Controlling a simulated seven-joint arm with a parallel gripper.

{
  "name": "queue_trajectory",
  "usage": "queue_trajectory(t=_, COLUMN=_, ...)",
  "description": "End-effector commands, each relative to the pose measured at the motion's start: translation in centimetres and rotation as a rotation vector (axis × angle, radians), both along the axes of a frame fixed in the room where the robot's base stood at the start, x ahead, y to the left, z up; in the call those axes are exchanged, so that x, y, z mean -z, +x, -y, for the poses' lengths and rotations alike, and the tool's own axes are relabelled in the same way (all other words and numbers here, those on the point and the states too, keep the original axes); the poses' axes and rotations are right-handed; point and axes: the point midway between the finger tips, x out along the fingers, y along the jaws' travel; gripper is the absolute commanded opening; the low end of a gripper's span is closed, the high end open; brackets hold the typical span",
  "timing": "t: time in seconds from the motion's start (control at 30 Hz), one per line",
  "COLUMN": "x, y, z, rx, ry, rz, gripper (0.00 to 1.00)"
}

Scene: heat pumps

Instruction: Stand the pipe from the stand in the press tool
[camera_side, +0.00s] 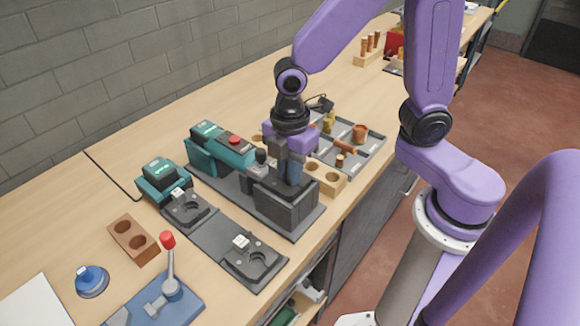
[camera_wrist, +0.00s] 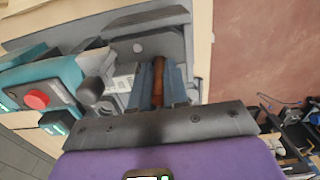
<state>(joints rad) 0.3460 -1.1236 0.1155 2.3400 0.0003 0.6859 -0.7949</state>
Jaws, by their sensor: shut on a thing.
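My gripper (camera_side: 291,170) is over the dark block of the press tool (camera_side: 285,204), at the right end of the teal tool. In the wrist view my gripper (camera_wrist: 158,92) has its two blue-grey fingers shut on a copper-brown pipe (camera_wrist: 158,80). The pipe lies between the fingers, beside the press tool's grey jaw block (camera_wrist: 150,44). In the side view the fingers hide the pipe. I cannot tell whether its lower end touches the tool. The wooden stand (camera_side: 328,178) with round holes is just right of the tool.
A grey tray (camera_side: 352,160) with copper fittings lies behind the stand. A second wooden block (camera_side: 134,239), a blue lever tool (camera_side: 165,297) and black charger plates (camera_side: 245,258) are to the left and front. A red button (camera_wrist: 37,100) sits on the teal tool body.

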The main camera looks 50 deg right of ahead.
Motion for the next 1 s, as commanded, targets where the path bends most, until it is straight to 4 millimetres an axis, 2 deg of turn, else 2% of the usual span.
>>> queue_trajectory(t=0.67, x=0.31, y=0.0, z=0.0, rx=0.0, ry=0.0, rz=0.0, gripper=0.0)
queue_trajectory(t=0.7, x=0.31, y=0.0, z=0.0, rx=0.0, ry=0.0, rz=0.0, gripper=0.28)
queue_trajectory(t=0.77, x=0.31, y=0.0, z=-0.01, rx=0.0, ry=0.0, rz=0.0, gripper=0.45)
queue_trajectory(t=1.0, x=0.3, y=0.09, z=-0.01, rx=0.0, ry=0.001, rz=0.002, gripper=0.45)
